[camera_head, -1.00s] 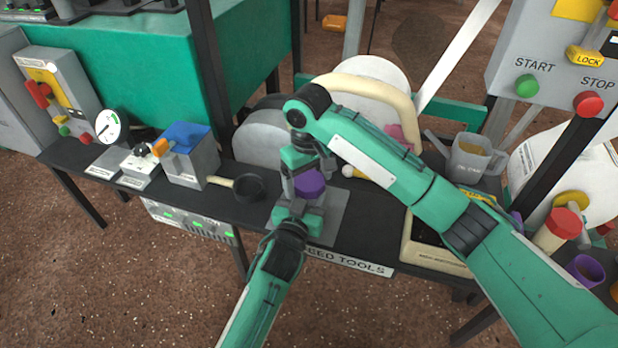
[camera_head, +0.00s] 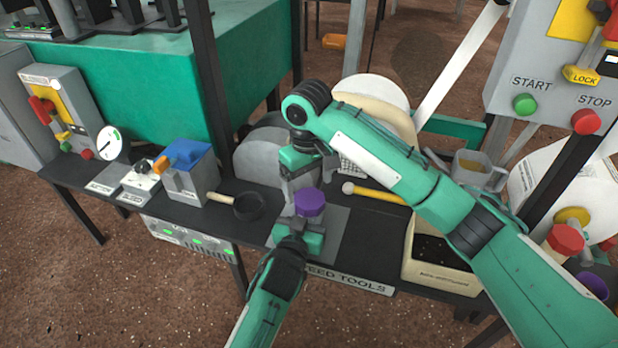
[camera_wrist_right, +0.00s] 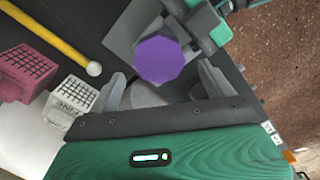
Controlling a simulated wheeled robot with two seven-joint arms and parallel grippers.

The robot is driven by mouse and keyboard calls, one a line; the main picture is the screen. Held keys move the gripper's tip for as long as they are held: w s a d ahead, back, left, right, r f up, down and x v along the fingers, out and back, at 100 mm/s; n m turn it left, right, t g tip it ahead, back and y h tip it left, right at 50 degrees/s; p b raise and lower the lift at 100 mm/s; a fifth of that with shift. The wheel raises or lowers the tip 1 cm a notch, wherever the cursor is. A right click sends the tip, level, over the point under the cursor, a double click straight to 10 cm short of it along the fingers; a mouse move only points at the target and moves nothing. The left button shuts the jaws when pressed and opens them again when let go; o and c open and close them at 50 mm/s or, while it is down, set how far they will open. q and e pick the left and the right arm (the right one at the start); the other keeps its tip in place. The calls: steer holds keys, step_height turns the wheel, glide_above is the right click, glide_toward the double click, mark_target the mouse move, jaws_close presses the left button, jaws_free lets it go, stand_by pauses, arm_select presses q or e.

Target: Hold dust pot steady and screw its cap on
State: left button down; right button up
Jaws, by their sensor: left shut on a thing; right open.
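The purple cap (camera_head: 310,201) sits level just above my left gripper (camera_head: 306,232), apparently on top of the dust pot. My left gripper is shut around the pot, whose body is mostly hidden by the jaws and the cap. My right gripper (camera_head: 301,184) points down just behind the cap and is open. In the right wrist view the cap (camera_wrist_right: 160,58) shows as a purple octagon ahead of and between the open fingers (camera_wrist_right: 162,76), with dark gaps on both sides. Whether pot and cap are fully threaded cannot be seen.
A grey plate (camera_head: 334,228) lies beneath the pot on the black bench. A yellow-handled tool (camera_head: 375,193) and a cream tray (camera_head: 437,262) lie right. Pink (camera_wrist_right: 28,72) and white (camera_wrist_right: 68,102) gridded blocks lie beside the right gripper.

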mark_target(309, 198)
steer(key=n, duration=0.3)
steer(key=r+n, duration=0.1)
steer(key=shift+a, duration=0.25)
steer(key=n, duration=0.3)
steer(key=r+n, duration=0.1)
steer(key=n, duration=0.1)
steer(key=shift+a+n, duration=0.15)
steer(key=shift+n, duration=0.25)
steer(key=n, duration=0.5)
steer(key=shift+r, duration=0.4)
steer(key=n, duration=0.4)
steer(key=d+n, duration=0.1)
steer(key=shift+r+n, duration=0.3)
steer(key=shift+n, duration=0.1)
steer(key=shift+f, duration=4)
